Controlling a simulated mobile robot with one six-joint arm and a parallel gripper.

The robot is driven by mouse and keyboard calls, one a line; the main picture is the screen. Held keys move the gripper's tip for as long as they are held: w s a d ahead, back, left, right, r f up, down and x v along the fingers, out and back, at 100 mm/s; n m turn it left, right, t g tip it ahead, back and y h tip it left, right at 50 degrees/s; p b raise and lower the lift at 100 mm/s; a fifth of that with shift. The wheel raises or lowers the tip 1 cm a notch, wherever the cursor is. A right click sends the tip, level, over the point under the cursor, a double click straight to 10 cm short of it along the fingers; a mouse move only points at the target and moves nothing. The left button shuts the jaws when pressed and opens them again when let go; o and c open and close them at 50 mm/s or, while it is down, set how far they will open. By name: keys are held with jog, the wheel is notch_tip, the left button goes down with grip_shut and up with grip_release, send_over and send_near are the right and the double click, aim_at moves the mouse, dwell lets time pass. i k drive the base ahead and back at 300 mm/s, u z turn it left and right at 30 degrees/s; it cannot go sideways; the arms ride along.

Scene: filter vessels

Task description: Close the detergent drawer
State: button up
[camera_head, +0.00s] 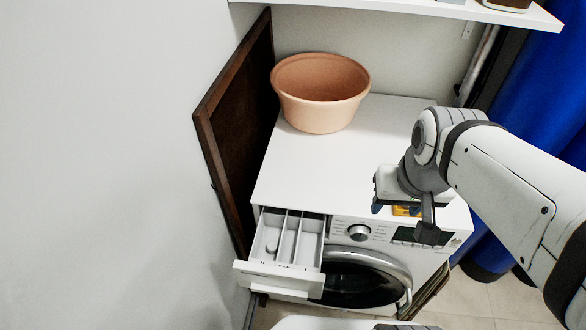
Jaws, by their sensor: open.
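The detergent drawer (279,279) is pulled out of the upper left of the white washing machine (310,175). Its white front stands away from the machine, and its divided compartments show from above. My gripper (403,219) is open, at the right of the drawer, in front of or above the right part of the control panel. It is apart from the drawer. A small yellow patch (404,211) shows between the fingers; I cannot tell what it is. The arm and gripper hide part of the machine's top and panel.
A terracotta bowl (320,95) stands on the back of the machine. A dark brown board (240,130) leans at its left, beside the wall. The round door (360,280) and knob (359,232) are right of the drawer. A blue curtain (550,90) hangs at the right.

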aim_at(293, 271)
jog(key=u, duration=0.8)
jog(key=k, duration=1.1)
jog(key=i, duration=0.6)
jog(key=u, duration=0.25)
